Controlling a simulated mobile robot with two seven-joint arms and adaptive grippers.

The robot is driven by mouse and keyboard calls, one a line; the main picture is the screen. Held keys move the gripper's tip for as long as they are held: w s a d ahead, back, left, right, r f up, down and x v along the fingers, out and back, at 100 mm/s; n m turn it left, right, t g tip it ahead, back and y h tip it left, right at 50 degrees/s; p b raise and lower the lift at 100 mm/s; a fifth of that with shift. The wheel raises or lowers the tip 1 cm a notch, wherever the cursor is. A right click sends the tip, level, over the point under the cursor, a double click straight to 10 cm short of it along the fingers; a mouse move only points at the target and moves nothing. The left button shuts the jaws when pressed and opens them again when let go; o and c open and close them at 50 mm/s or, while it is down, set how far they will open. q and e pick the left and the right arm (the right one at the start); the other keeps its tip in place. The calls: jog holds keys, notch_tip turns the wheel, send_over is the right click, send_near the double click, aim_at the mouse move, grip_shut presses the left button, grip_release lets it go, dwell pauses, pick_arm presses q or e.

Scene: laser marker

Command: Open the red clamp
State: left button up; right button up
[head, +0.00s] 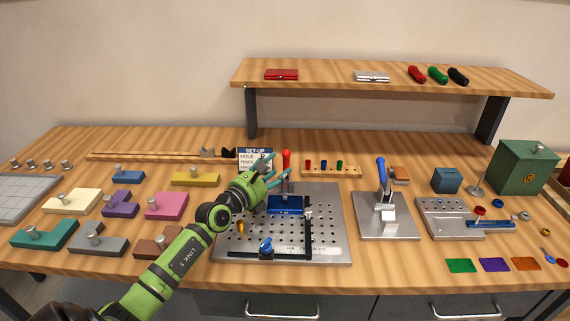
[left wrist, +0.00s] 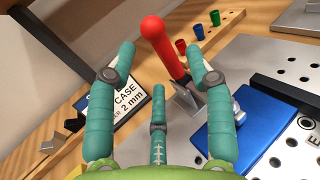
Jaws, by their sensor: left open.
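The red clamp (head: 286,160) stands at the back of the perforated metal plate (head: 333,222), its red handle pointing up. In the left wrist view the red handle (left wrist: 166,45) rises between the spread teal fingers, with its metal base below it. My left gripper (head: 275,172) is open right at the clamp, and its fingers also show in the left wrist view (left wrist: 160,80). I cannot tell whether any finger touches the handle. A blue block (head: 285,205) lies on the plate in front of the clamp. My right gripper is not in view.
A set-up card (head: 255,157) stands behind the gripper. A rack with coloured pegs (head: 331,170) is right of the clamp. A blue-handled clamp (head: 381,172) stands on another plate to the right. Coloured blocks (head: 167,205) lie left of my arm. A shelf (head: 390,77) spans above the back.

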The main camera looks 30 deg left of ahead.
aim_at(285, 161)
pick_arm(q)
jog(key=shift+w+d+b, duration=0.1)
jog(key=shift+w+b, duration=0.25)
jog(key=shift+w, duration=2.2)
jog(key=shift+f, duration=0.1)
grip_shut()
